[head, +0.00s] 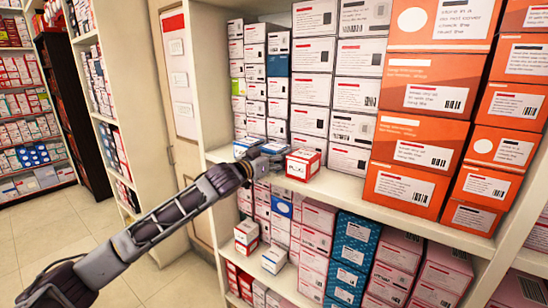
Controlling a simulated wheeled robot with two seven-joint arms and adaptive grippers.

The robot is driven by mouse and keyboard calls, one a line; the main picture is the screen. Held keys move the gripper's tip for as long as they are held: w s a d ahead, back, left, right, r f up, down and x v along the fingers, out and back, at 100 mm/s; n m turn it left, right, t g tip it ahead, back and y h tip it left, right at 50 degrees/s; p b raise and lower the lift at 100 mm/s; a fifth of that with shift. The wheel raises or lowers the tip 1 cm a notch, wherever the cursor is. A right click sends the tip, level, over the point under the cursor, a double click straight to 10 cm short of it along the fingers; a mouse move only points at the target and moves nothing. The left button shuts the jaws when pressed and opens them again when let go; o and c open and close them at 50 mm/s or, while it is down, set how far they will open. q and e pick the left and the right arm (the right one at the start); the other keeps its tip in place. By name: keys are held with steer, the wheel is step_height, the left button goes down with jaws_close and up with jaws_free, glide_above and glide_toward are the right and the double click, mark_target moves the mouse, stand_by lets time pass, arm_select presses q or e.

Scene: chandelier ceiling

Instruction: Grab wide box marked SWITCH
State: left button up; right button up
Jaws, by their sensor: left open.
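My left gripper (262,160) reaches in from the left to the front edge of the middle shelf. It is open, with its fingers small and partly hidden by the wrist. A small red-and-white box (303,164) stands at the shelf's front edge, just right of the gripper and apart from other front items. Its dark lettering is too small to read surely. No box can be clearly read as SWITCH. My right gripper is out of view.
Stacked white boxes (312,90) and large orange boxes (411,140) fill the middle shelf behind and right. Blue boxes (352,255) and pink boxes (448,268) fill the lower shelf. A white cabinet side (215,75) stands left. Tiled floor (125,240) is clear.

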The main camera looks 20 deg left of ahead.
mark_target(274, 146)
arm_select(q)
steer(key=shift+c, duration=0.4)
steer(key=c, duration=0.7)
steer(key=shift+c, duration=0.2)
steer(key=shift+r, duration=0.15)
steer(key=shift+r+b, duration=0.45)
steer(key=shift+r, duration=4.4)
